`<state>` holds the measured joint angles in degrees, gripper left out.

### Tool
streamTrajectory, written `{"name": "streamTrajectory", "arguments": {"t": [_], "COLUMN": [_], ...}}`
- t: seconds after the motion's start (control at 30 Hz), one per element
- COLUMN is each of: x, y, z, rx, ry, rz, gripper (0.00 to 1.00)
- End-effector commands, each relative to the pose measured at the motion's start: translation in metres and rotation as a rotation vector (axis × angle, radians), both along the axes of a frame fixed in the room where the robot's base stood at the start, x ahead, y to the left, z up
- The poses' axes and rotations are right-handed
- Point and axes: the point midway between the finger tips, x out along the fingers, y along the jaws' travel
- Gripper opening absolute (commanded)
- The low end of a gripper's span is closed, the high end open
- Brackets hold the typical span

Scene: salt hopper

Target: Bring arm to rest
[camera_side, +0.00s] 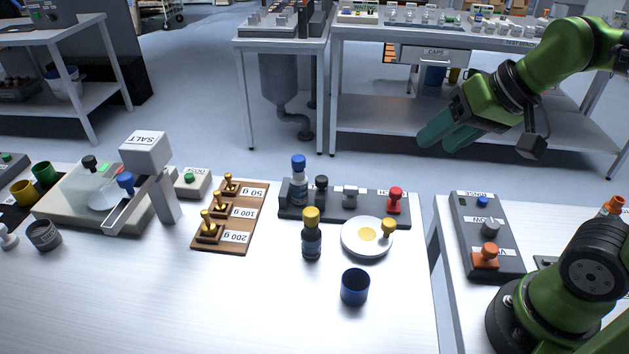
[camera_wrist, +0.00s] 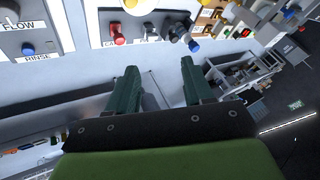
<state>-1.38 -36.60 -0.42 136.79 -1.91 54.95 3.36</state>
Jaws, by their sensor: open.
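My gripper (camera_side: 449,128) hangs in the air at the upper right of the side view, beyond the far edge of the white work table (camera_side: 320,318). Its two dark green fingers point down and to the left. In the wrist view my gripper (camera_wrist: 160,82) shows its two fingers spread apart with nothing between them. The fingers touch nothing that I can see. The green arm bends in from the right edge of the side view.
The table holds a salt hopper (camera_side: 145,150), a wooden weight board (camera_side: 247,219), a grey rack (camera_side: 372,208), a yellow-capped bottle (camera_side: 312,243), a white dish (camera_side: 352,244) and a blue cup (camera_side: 355,287). A button panel (camera_side: 476,216) lies at right. A shelf bench (camera_side: 372,108) stands behind my gripper.

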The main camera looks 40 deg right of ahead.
Motion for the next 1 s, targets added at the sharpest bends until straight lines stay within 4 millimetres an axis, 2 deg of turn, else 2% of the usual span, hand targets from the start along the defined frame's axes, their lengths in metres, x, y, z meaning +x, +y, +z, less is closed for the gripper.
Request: {"name": "streamTrajectory", "arguments": {"t": [0.1,0.2,1.0], "x": [-0.016,-0.020,-0.020], "y": [-0.003,-0.004,-0.004], "z": [-0.010,-0.014,-0.015], "rx": [-0.024,-0.034,-0.033], "ry": [-0.048,-0.061,-0.060], "rz": [0.022,0.029,0.030], "gripper": [0.51,0.51,0.51]}}
